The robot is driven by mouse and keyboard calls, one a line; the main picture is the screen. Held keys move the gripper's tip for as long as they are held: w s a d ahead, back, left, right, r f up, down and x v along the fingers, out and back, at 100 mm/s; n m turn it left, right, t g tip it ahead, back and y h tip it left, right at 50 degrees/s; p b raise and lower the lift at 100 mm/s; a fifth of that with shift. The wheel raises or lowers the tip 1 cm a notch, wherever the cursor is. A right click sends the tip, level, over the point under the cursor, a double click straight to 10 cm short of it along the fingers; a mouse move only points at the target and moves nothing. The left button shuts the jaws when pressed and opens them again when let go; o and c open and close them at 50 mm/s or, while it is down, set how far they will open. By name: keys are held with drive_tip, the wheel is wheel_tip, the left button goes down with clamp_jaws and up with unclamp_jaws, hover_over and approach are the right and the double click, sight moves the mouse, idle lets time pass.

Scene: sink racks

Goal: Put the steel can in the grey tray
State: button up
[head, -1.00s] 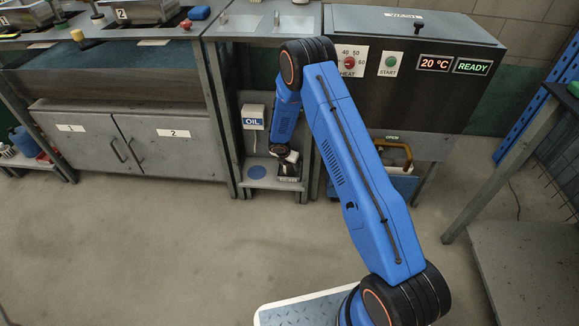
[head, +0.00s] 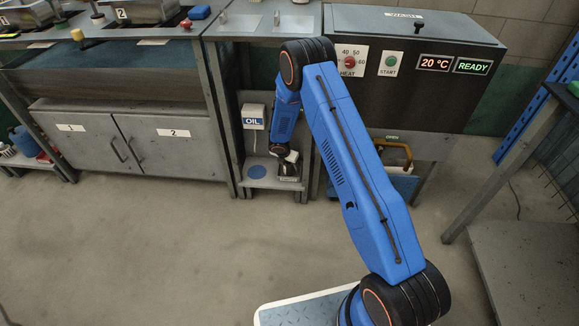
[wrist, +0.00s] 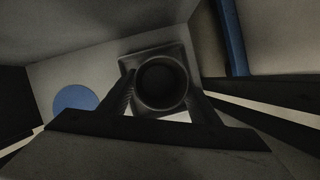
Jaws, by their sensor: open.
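In the wrist view the steel can (wrist: 162,82) is a dark round cylinder seen from above, its open top facing me. It stands over the square grey tray (wrist: 130,62), whose rim shows around its far side; it looks to be inside it. My gripper (wrist: 165,100) is open, with one finger on each side of the can. I cannot tell whether the fingers touch it. In the head view my gripper (head: 286,160) is low in the bay under the counter, over the grey tray (head: 289,178); the can is hard to make out there.
A blue disc (head: 257,172) lies on the bay's shelf, left of the tray; it also shows in the wrist view (wrist: 75,100). A white OIL box (head: 253,117) is on the wall above. Bay posts stand close on both sides. The floor in front is clear.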

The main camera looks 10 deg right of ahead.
drive_tip(key=v, duration=1.1)
drive_tip(key=shift+s+a+r, duration=0.1)
